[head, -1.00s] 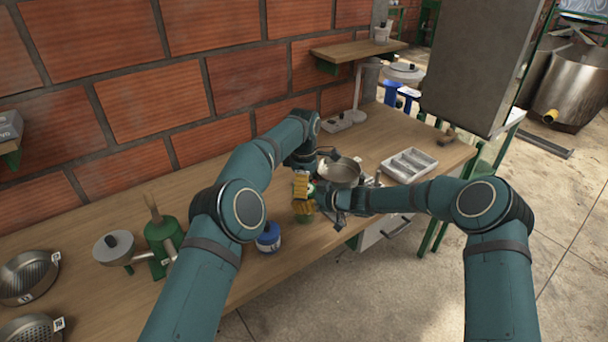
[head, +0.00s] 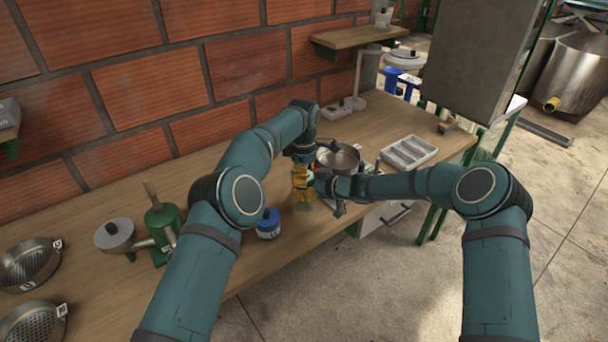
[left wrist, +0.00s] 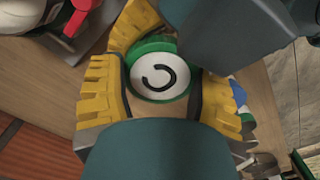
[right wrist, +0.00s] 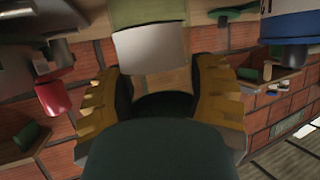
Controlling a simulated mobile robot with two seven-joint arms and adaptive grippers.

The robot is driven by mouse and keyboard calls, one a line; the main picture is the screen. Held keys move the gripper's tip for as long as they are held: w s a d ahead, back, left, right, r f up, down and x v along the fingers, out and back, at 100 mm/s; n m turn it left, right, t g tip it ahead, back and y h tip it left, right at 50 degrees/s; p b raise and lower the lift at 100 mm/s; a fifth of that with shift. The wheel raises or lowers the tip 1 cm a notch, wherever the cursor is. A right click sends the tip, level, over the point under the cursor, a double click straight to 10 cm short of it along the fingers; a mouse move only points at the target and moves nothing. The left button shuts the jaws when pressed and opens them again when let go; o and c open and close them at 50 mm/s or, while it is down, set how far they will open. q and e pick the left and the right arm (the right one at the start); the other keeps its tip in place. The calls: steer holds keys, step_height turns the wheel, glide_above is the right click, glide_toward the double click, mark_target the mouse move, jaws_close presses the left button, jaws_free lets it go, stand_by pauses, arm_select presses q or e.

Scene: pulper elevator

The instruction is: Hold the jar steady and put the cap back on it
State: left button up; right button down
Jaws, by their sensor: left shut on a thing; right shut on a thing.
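The cap (left wrist: 160,72), a white disc with a black curved mark and a green rim, lies between the yellow fingers of my left gripper (head: 302,174). That gripper points down and is shut on the cap. The jar (head: 304,206), pale green at its base, stands upright on the bench below it. In the right wrist view, which is upside down, the jar shows a white label (right wrist: 152,52). My right gripper (head: 318,187) reaches in from the side and is shut on the jar. Fingers hide where cap and jar meet, so I cannot tell if they touch.
A blue jar (head: 268,224) stands close by on the left. A metal pot (head: 340,158) is just behind and right, with a grey divided tray (head: 408,152) farther right. A green grinder-like device (head: 163,230) stands left. The bench's front edge is near.

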arm_select(q)
steer(key=m, duration=0.2)
steer(key=shift+m, duration=0.3)
arm_select(e)
steer(key=shift+r, duration=0.1)
arm_select(q)
steer(key=o, duration=1.2)
steer(key=shift+r, duration=2.25)
